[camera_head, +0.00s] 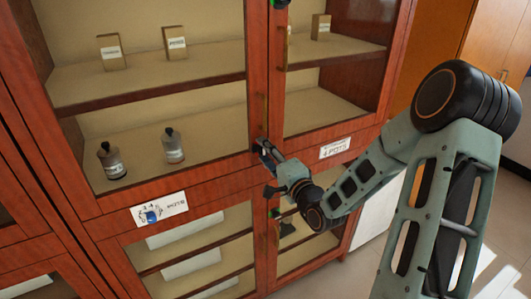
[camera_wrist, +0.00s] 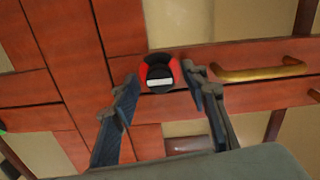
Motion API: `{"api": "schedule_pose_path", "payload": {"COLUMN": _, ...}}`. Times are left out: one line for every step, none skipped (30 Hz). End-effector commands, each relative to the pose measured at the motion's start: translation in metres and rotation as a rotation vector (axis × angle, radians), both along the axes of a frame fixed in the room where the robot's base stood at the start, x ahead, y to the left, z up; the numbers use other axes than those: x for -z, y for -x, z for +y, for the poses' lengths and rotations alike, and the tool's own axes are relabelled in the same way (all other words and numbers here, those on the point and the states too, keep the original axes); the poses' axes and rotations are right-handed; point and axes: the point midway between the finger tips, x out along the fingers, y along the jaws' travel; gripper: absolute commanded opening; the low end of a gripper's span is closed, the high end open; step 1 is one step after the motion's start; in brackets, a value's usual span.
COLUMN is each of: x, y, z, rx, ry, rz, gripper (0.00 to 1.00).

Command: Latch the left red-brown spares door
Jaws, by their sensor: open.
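The red-brown cabinet has glazed doors side by side. The left upper door (camera_head: 257,55) looks flush with its frame in the head view. A label (camera_head: 159,209) with a blue mark sits below it, its wording unclear. A latch knob (camera_wrist: 160,73), black with a red surround and a white bar, sits on the red-brown frame in the wrist view. My gripper (camera_head: 267,158) is at the lower corner where the upper doors meet. Its open fingers stand either side of the knob in the wrist view; I cannot tell whether they touch it.
A brass handle (camera_wrist: 258,72) lies right of the knob in the wrist view. Bottles (camera_head: 173,146) and small boxes (camera_head: 110,52) stand on shelves behind the glass. Free floor (camera_head: 500,245) lies at the right.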

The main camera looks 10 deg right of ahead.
Motion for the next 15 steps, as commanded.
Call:
{"api": "schedule_pose_path", "payload": {"x": 0.0, "y": 0.0, "z": 0.0, "rx": 0.0, "ry": 0.0, "rz": 0.0, "gripper": 0.41}}
{"api": "schedule_pose_path", "payload": {"x": 0.0, "y": 0.001, "z": -0.001, "rx": 0.001, "ry": 0.0, "rz": 0.0, "gripper": 0.41}}
{"api": "schedule_pose_path", "payload": {"x": 0.0, "y": 0.003, "z": -0.002, "rx": 0.001, "ry": 0.001, "rz": 0.0, "gripper": 0.41}}
{"api": "schedule_pose_path", "payload": {"x": 0.0, "y": 0.006, "z": -0.003, "rx": 0.002, "ry": 0.001, "rz": 0.0, "gripper": 0.41}}
{"api": "schedule_pose_path", "payload": {"x": 0.0, "y": 0.009, "z": -0.004, "rx": 0.002, "ry": 0.001, "rz": 0.0, "gripper": 0.41}}
{"api": "schedule_pose_path", "payload": {"x": 0.001, "y": 0.014, "z": -0.006, "rx": 0.003, "ry": 0.001, "rz": 0.002, "gripper": 0.41}}
{"api": "schedule_pose_path", "payload": {"x": 0.0, "y": 0.019, "z": -0.008, "rx": 0.002, "ry": 0.001, "rz": 0.002, "gripper": 0.41}}
{"api": "schedule_pose_path", "payload": {"x": 0.0, "y": 0.024, "z": -0.009, "rx": 0.002, "ry": 0.001, "rz": 0.002, "gripper": 0.41}}
{"api": "schedule_pose_path", "payload": {"x": 0.0, "y": 0.031, "z": -0.012, "rx": 0.003, "ry": 0.001, "rz": 0.001, "gripper": 0.41}}
{"api": "schedule_pose_path", "payload": {"x": 0.0, "y": 0.036, "z": -0.013, "rx": 0.003, "ry": 0.001, "rz": 0.002, "gripper": 0.41}}
{"api": "schedule_pose_path", "payload": {"x": 0.0, "y": 0.041, "z": -0.014, "rx": 0.002, "ry": 0.001, "rz": 0.002, "gripper": 0.41}}
{"api": "schedule_pose_path", "payload": {"x": 0.0, "y": 0.047, "z": -0.017, "rx": 0.003, "ry": 0.0, "rz": 0.001, "gripper": 0.41}}
{"api": "schedule_pose_path", "payload": {"x": 0.0, "y": 0.051, "z": -0.018, "rx": 0.003, "ry": 0.0, "rz": 0.003, "gripper": 0.41}}
{"api": "schedule_pose_path", "payload": {"x": 0.0, "y": 0.055, "z": -0.019, "rx": 0.003, "ry": 0.001, "rz": 0.001, "gripper": 0.41}}
{"api": "schedule_pose_path", "payload": {"x": 0.0, "y": 0.06, "z": -0.021, "rx": 0.002, "ry": 0.001, "rz": 0.001, "gripper": 0.41}}
